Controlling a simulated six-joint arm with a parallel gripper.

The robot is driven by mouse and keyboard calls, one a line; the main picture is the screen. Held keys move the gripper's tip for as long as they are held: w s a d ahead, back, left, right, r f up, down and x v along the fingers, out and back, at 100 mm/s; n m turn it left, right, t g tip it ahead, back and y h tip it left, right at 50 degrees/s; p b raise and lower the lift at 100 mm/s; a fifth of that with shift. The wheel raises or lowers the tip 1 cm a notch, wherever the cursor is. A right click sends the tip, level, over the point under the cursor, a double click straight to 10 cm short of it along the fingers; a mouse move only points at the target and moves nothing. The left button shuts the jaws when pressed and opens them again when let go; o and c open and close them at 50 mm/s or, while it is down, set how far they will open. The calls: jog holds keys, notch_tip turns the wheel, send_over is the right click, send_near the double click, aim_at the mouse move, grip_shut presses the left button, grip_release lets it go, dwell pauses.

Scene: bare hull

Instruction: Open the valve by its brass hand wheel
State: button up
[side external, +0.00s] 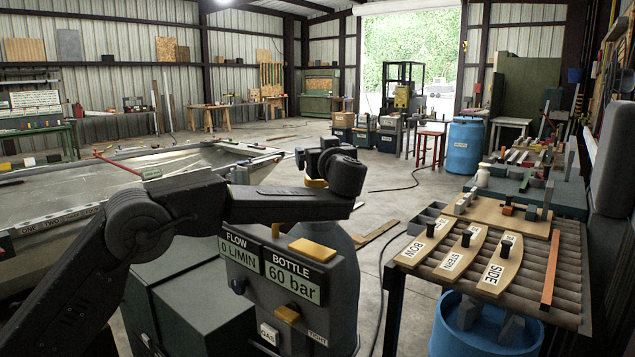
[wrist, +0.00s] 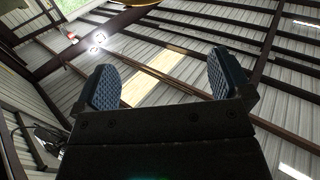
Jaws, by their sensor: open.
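In the wrist view, my gripper (wrist: 163,78) is open, with two blue textured pads apart and nothing between them. A curved brass-coloured edge (wrist: 150,3) is cut off at the top of that view, beyond the fingertips. In the side view, a small brass-coloured piece (side external: 315,183) shows beside my dark wrist; it looks like part of the hand wheel, mostly hidden by my arm. A grey bottle (side external: 335,230) stands below, behind a panel (side external: 262,285) reading flow 0 L/MIN and bottle 60 bar. I cannot tell whether the gripper touches the wheel.
To the right, a slatted bench (side external: 545,265) holds boards labelled BOW, STERN and SIDE. A metal hull (side external: 130,180) fills the left.

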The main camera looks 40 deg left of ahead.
aim_at(318, 182)
jog(key=shift+a+f+m, duration=0.2)
jog(key=shift+f+m, duration=0.1)
jog(key=shift+m, duration=0.2)
notch_tip(318, 182, down, 7)
jog(key=shift+r, duration=0.1)
jog(key=shift+x, duration=1.1)
jog(key=shift+w+a+r, duration=0.1)
jog(key=shift+w+a, duration=0.15)
jog(key=shift+a, duration=0.05)
jog(key=c, duration=0.9)
